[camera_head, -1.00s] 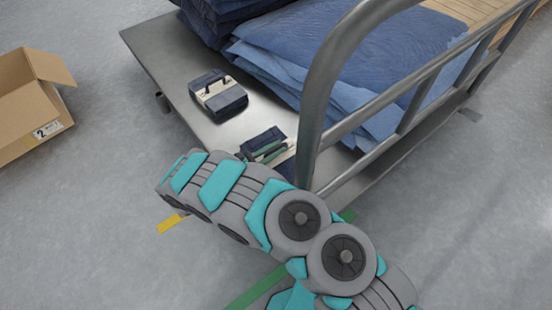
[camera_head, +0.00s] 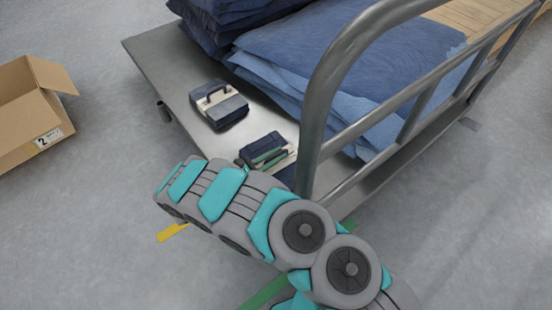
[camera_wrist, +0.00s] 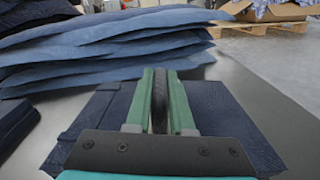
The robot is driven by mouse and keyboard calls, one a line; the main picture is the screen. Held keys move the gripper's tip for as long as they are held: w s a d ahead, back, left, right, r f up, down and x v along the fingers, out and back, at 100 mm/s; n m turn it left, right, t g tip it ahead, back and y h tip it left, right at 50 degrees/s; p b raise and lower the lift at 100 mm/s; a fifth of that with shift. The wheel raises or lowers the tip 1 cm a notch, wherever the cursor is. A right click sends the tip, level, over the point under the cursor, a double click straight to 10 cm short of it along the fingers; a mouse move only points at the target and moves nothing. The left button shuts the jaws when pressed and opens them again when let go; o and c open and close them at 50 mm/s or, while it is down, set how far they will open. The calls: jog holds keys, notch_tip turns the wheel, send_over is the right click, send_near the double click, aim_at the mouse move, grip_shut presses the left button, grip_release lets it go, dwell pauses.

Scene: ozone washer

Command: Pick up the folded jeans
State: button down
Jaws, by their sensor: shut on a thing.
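A folded pair of dark blue jeans (camera_head: 261,141) with a pale band is at my gripper, by the cart's near edge in the head view. In the wrist view the dark jeans (camera_wrist: 232,125) spread out below and to both sides of the fingers. My gripper (camera_wrist: 159,105), with green fingers, is shut on a dark, upright loop-like part of them. The green fingers also show in the head view, partly behind my arm. I cannot tell whether the jeans touch the deck. A second folded pair (camera_head: 219,106), with a dark handle-like loop, lies to the left on the deck.
The metal cart (camera_head: 158,58) carries large stacks of blue denim (camera_head: 340,50) behind the folded jeans. Its tubular rail (camera_head: 318,110) stands close to the right of my gripper. An open cardboard box (camera_head: 30,115) is on the floor at left. Bare deck lies at upper left.

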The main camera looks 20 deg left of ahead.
jog(key=shift+r, duration=4.25)
